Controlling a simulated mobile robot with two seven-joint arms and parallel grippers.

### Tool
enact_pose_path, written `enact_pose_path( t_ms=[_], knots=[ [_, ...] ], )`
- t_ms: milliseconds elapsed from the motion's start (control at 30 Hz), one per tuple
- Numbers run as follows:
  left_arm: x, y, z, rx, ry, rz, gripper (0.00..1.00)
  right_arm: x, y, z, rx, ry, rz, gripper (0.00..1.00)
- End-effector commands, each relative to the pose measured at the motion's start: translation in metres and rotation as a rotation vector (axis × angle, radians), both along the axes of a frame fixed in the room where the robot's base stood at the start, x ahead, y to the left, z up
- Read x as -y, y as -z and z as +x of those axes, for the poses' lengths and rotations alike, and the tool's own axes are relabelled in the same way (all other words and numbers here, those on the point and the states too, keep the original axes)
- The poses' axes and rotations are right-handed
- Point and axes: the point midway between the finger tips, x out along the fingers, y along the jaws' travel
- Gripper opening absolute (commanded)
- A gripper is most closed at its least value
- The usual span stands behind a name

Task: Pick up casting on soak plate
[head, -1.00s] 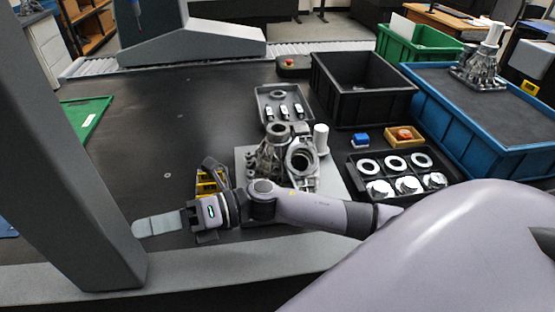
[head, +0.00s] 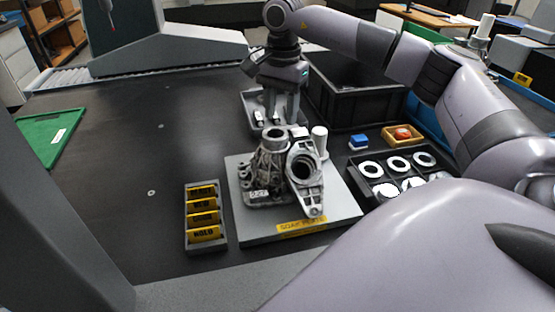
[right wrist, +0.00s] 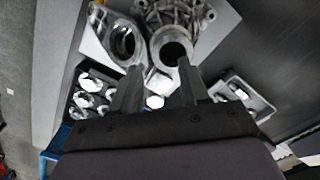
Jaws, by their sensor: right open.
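The casting (head: 270,168) is a grey metal housing with an upright round neck, standing on the soak plate (head: 262,230), a light grey slab with a yellow label. A second metal part with a large ring opening (head: 305,170) stands against its right side. My right gripper (head: 270,124) hangs pointing down behind the casting, open and empty. In the right wrist view, my right gripper's fingers (right wrist: 155,92) are apart, with the casting's round neck (right wrist: 172,50) and the ringed part (right wrist: 122,42) beyond them. My left gripper is not in view.
A rack of yellow labels (head: 205,217) stands left of the plate. A white cylinder (head: 319,138) stands at its back right. A grey tray (head: 252,104) lies behind my right gripper. A black bin (head: 350,108) and a ring tray (head: 372,187) are to the right. The left mat is clear.

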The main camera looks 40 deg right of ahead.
Motion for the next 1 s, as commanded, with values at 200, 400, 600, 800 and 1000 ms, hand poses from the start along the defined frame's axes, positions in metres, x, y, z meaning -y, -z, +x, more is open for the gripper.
enact_pose_path(
  t_ms=[200, 400, 600, 800, 1000],
  knots=[
    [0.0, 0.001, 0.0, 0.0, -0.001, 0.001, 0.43, 0.01, 0.011, -0.003, -0.007, 0.0, -0.028, 0.45],
    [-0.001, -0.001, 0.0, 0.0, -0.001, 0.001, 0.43, 0.009, 0.038, -0.004, -0.008, 0.001, -0.027, 0.45],
    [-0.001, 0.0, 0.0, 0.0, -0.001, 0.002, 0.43, 0.008, 0.063, -0.004, -0.005, 0.002, -0.025, 0.45],
    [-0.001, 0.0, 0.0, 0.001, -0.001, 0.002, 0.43, 0.008, 0.067, -0.004, -0.003, 0.002, -0.025, 0.45],
    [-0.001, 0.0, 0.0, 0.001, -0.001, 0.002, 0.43, 0.008, 0.067, -0.004, -0.003, 0.002, -0.024, 0.06]
  ],
)
